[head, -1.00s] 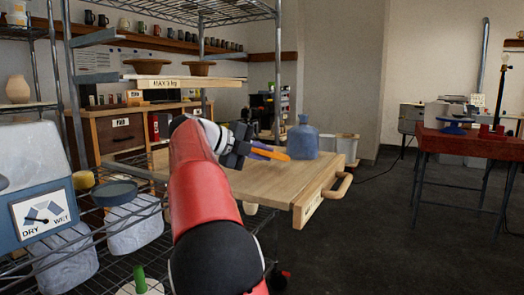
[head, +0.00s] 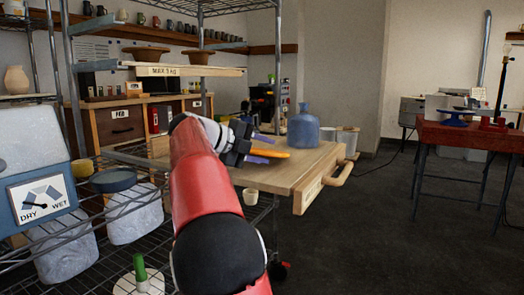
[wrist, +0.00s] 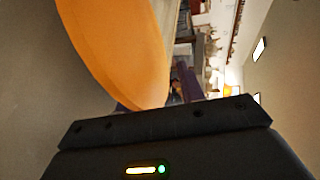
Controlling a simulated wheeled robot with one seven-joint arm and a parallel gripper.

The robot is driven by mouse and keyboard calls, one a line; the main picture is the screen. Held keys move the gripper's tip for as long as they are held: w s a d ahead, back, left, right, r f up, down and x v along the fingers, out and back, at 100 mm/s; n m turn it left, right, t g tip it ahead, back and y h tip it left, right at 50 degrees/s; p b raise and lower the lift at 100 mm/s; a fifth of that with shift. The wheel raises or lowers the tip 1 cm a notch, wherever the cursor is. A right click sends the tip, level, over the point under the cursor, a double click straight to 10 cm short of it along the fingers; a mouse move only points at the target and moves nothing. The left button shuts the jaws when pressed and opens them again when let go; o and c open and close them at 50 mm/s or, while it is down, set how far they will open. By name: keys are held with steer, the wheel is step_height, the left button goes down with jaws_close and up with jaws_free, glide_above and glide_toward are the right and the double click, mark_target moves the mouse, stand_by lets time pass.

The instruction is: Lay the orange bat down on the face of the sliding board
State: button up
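The orange bat (head: 268,153) shows almost edge-on in the head view, roughly level, over the wooden sliding board. In the wrist view the bat (wrist: 122,45) is a large orange disc filling the upper left. My gripper (head: 258,149) is shut on the bat, with a purple finger showing above it and another below. The sliding board (head: 290,172) is pale wood, pulled out from the rack, with a lettered front edge and a handle (head: 340,175). The bat looks clear of the board's face, but the exact gap cannot be told.
A small cream cup (head: 250,196) shows below the board's edge. A wire rack with a blue-grey box (head: 35,180) is at left. A red table (head: 465,137) stands at right, with open floor between.

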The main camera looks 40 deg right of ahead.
steer(key=p+v, duration=0.1)
steer(key=v, duration=0.7)
steer(key=shift+s, duration=0.15)
stand_by(0.6)
